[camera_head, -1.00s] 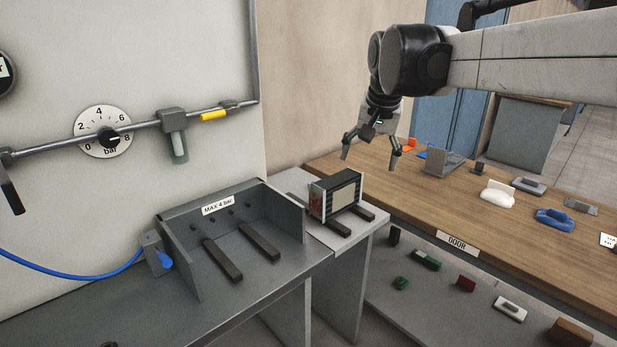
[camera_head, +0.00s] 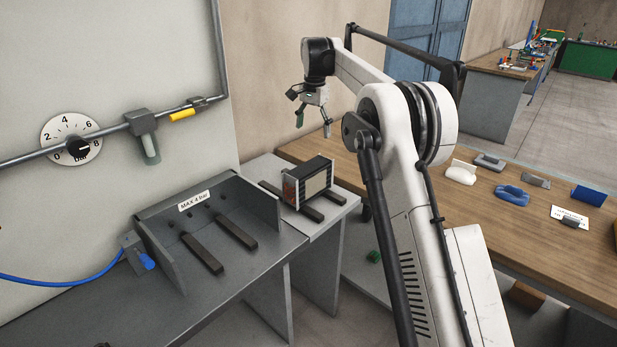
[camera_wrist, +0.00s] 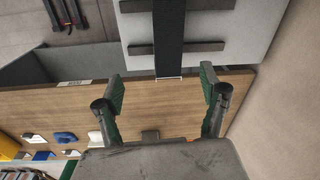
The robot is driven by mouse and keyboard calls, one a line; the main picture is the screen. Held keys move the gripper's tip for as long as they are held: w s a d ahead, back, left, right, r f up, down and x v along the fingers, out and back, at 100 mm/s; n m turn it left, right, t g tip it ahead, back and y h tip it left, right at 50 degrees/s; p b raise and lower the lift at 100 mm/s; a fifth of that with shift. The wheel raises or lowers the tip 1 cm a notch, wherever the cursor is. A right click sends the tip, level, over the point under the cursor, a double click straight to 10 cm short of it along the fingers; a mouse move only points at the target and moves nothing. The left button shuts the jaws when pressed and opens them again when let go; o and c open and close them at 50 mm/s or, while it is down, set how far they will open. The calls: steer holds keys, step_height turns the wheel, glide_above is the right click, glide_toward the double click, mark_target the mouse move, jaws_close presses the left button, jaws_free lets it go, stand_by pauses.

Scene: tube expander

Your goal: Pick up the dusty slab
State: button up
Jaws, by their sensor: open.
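I cannot tell for sure which thing is the dusty slab. A dark box with a pale front panel (camera_head: 308,184) stands upright on two dark bars on the light grey stand. In the wrist view the dark box (camera_wrist: 169,35) shows from above, ahead of my fingers. My gripper (camera_head: 314,126) points down, apart from the box, above the area behind it. In the wrist view my gripper (camera_wrist: 162,88) is open, with nothing between its green-padded fingers. My arm hides part of the wooden table in the head view.
A grey open fixture labelled MAX 4 bar (camera_head: 166,222) stands left of the box. The wooden table (camera_head: 440,206) on the right bears a white piece (camera_head: 461,173), a blue piece (camera_head: 512,196) and other small parts. A wall panel with a gauge (camera_head: 71,139) rises at left.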

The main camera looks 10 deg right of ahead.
steer(key=m+p, duration=0.1)
steer(key=p, duration=0.1)
glide_above(311, 165)
step_height(311, 165, down, 5)
steer(key=shift+g, duration=0.5)
step_height(311, 165, down, 10)
steer(key=shift+w+r, duration=0.1)
steer(key=shift+r, duration=0.05)
steer(key=shift+a+f+p, duration=0.25)
steer(key=shift+f+p, duration=0.15)
steer(key=shift+f, duration=0.9)
steer(key=shift+a+f+p, duration=0.2)
steer(key=shift+f+p, duration=0.15)
steer(key=shift+f, duration=0.95)
steer(key=shift+c, duration=0.2)
jaws_close()
steer(key=shift+r, duration=0.15)
